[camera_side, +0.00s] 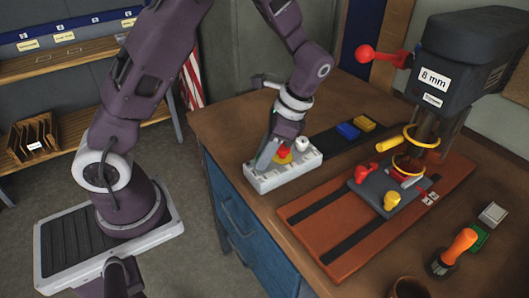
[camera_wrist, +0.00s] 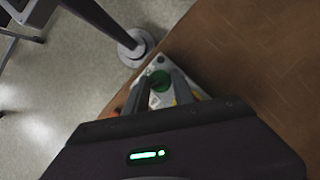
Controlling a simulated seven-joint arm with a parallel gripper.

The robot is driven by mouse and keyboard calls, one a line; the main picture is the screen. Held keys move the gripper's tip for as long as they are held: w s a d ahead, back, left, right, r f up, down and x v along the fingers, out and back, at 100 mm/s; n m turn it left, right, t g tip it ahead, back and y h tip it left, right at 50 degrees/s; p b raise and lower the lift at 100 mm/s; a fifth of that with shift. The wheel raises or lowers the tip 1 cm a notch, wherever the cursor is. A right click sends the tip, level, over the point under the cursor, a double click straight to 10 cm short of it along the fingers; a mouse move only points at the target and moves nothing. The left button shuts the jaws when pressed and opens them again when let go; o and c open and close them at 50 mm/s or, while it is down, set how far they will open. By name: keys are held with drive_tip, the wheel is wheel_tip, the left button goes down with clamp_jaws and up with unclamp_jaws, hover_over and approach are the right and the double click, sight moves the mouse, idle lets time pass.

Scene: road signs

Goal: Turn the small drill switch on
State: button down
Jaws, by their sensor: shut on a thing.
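A white switch box (camera_side: 283,172) sits on the wooden bench near its left edge in the side view. It carries a red button on a yellow base (camera_side: 284,153) and a white knob (camera_side: 302,144). My gripper (camera_side: 267,160) points down at the box's left part. In the wrist view the box shows partly (camera_wrist: 168,72), with a round green knob (camera_wrist: 159,80) at my gripper's fingertips (camera_wrist: 163,84). The fingers are shut on this green knob. Which control is the small drill's switch cannot be read. The drill press (camera_side: 470,55) labelled "8 mm" stands at the right.
An orange-brown board (camera_side: 350,245) with dark strips lies under a grey vise (camera_side: 375,190). Blue and yellow blocks (camera_side: 353,128) lie on a dark strip behind the box.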

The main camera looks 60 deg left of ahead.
drive_tip(key=n+h, duration=0.1)
drive_tip(key=n, duration=0.1)
drive_tip(key=n+h, duration=0.1)
drive_tip(key=n, duration=0.2)
drive_tip(key=shift+a+n+g, duration=0.2)
drive_tip(key=shift+n+g, duration=0.1)
drive_tip(key=shift+a+n+h, duration=0.1)
drive_tip(key=shift+n+h, duration=0.8)
drive_tip(key=shift+n, duration=1.3)
drive_tip(key=c, duration=1.1)
unclamp_jaws()
drive_tip(key=v, duration=0.7)
drive_tip(key=shift+r, duration=0.1)
